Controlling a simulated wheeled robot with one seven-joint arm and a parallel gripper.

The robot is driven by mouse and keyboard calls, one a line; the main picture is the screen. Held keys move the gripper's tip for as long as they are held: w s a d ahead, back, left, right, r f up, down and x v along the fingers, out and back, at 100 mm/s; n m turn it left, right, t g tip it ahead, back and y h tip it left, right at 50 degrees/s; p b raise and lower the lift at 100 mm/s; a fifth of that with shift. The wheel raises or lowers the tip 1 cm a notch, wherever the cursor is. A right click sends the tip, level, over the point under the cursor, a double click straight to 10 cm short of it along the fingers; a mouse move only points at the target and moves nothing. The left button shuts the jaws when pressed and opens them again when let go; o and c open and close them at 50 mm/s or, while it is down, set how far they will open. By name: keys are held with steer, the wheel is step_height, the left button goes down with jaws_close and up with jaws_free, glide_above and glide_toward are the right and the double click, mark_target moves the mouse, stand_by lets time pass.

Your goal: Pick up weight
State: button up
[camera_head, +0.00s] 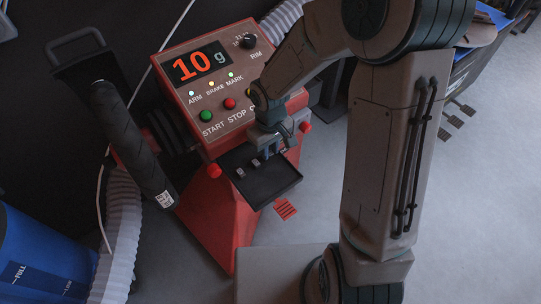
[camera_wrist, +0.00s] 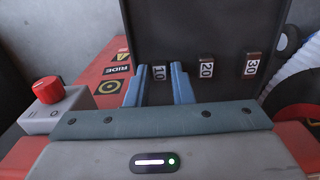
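A small dark weight marked 10 (camera_wrist: 159,72) sits in the black tray (camera_wrist: 215,28) in the wrist view. My gripper (camera_wrist: 158,80) is open, with one blue finger on each side of this weight and a gap visible beside it. I cannot tell how far above the tray the fingertips are. Similar weights marked 20 (camera_wrist: 206,68) and 30 (camera_wrist: 252,64) stand in a row to its right. In the head view, my gripper (camera_head: 268,150) points down over the far side of the tray (camera_head: 272,186), and two weights show to its left; the third is hidden.
The tray is on the front of a red machine (camera_head: 228,225) whose display (camera_head: 200,64) reads 10 g. A red knob (camera_wrist: 48,89) sits left of the tray in the wrist view. A black roller (camera_head: 132,140) and a blue barrel (camera_head: 40,255) stand left.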

steer(key=shift+f, duration=0.15)
jaws_close()
